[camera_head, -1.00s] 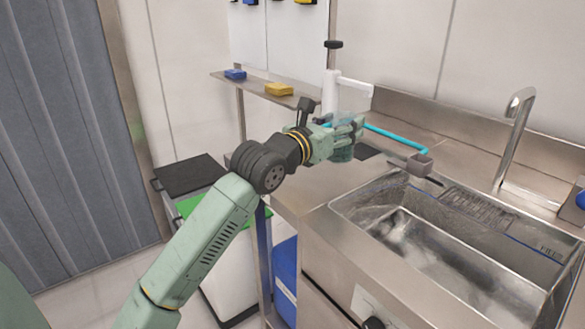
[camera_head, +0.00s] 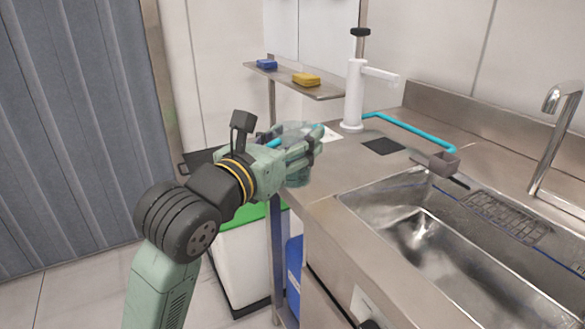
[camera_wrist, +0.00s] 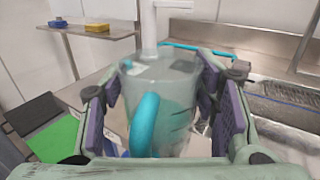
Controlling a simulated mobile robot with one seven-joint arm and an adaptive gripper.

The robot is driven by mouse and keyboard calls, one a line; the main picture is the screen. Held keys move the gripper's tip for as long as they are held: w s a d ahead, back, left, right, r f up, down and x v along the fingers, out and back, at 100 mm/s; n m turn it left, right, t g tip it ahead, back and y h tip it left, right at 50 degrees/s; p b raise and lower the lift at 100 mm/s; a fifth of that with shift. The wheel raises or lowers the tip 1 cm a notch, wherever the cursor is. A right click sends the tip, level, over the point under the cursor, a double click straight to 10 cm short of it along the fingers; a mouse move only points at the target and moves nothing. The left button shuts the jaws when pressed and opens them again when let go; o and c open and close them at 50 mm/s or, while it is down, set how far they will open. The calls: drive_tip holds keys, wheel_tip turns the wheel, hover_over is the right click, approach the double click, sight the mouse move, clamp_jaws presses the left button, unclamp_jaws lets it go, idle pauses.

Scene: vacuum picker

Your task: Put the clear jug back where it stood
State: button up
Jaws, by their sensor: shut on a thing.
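The clear jug (camera_head: 298,178) is see-through with a faint green tint. It also shows in the wrist view (camera_wrist: 172,85), with its teal handle facing the camera and dark marks on its side. My gripper (camera_head: 305,148) is shut on the jug, with purple-padded fingers on either side of it in the wrist view. The jug looks about upright at the left end of the steel counter (camera_head: 345,172). My gripper hides part of it in the head view, and I cannot tell whether its base touches anything.
A white column tap (camera_head: 354,95) and a dark square mat (camera_head: 382,146) are behind and right. A teal pipe (camera_head: 415,132) leads to a small grey box (camera_head: 437,163) by the sink (camera_head: 430,240). A shelf (camera_head: 325,91) holds sponges. A green-topped bin (camera_head: 240,262) stands left, below.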

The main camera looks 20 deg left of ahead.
drive_tip(key=shift+s+a+f, duration=0.1)
drive_tip(key=shift+s+f, duration=0.05)
drive_tip(key=shift+s, duration=0.1)
drive_tip(key=shift+w+a, duration=0.1)
drive_tip(key=shift+w, duration=0.1)
drive_tip(key=shift+w+a+f+p, duration=0.3)
drive_tip(key=shift+w+f+p, duration=0.5)
drive_tip(key=shift+w, duration=1.75)
drive_tip(key=shift+w+a+f+p, duration=0.25)
drive_tip(key=shift+w+f+p, duration=0.55)
drive_tip(key=shift+w, duration=1.7)
drive_tip(key=shift+w+a+f+p, duration=0.3)
drive_tip(key=shift+w+f+p, duration=0.5)
drive_tip(key=shift+w, duration=1.75)
drive_tip(key=shift+f, duration=0.15)
drive_tip(key=shift+f+b, duration=0.15)
drive_tip(key=shift+b, duration=0.25)
drive_tip(key=o, duration=1.4)
